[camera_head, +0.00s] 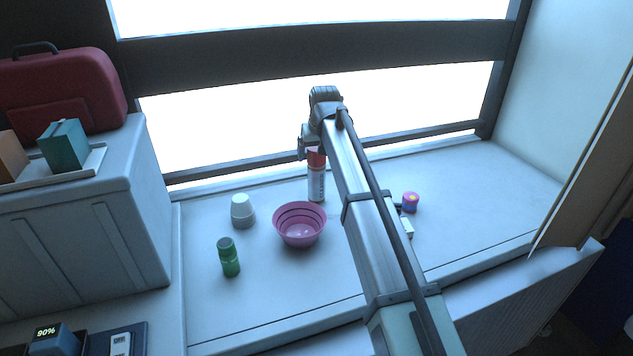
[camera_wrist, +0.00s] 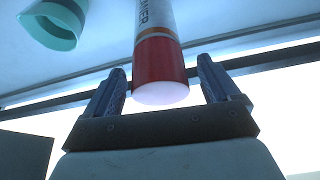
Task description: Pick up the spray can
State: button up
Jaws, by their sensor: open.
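The spray can (camera_head: 317,185) stands upright on the pale bench near the window, with a white printed body and a red top. It also shows in the wrist view (camera_wrist: 160,60), its red end towards my gripper. My gripper (camera_wrist: 161,68) is open, one finger on each side of the red end in that picture, with visible space at both sides. Whether the can is fully between the fingers in depth I cannot tell. In the head view my gripper (camera_head: 311,152) is at the can's top, partly hidden by my own arm.
A pink bowl (camera_head: 299,226) sits just in front of the can. A white cup (camera_head: 242,211) and a green bottle (camera_head: 229,257) stand to the left. A small pink item (camera_head: 411,202) lies right of my arm. The bench's right side is clear.

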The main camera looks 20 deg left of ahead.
aim_at(317, 180)
jog(key=shift+x, duration=1.5)
jog(key=shift+c, duration=0.5)
grip_shut()
